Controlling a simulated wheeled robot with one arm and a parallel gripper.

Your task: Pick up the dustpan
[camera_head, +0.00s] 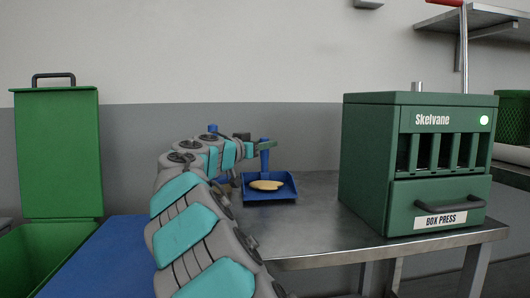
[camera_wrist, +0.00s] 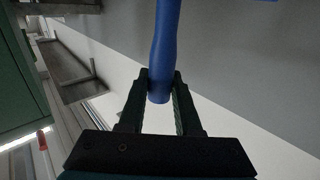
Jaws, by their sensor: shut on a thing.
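The blue dustpan (camera_head: 285,196) is at the back left of the metal table, its tray low and its handle (camera_head: 265,160) pointing up. A tan, flat curved piece lies in its tray (camera_head: 267,185). My gripper (camera_head: 265,144) is at the top of the handle. In the wrist view, my gripper (camera_wrist: 161,85) is shut on the end of the blue handle (camera_wrist: 164,45), which sits between the two fingers. I cannot tell whether the tray touches the table.
A green box press (camera_head: 415,165) stands on the metal table (camera_head: 320,235) at the right. A green bin with a raised lid (camera_head: 58,150) stands at the far left, beside a blue surface (camera_head: 105,260). The table between dustpan and press is clear.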

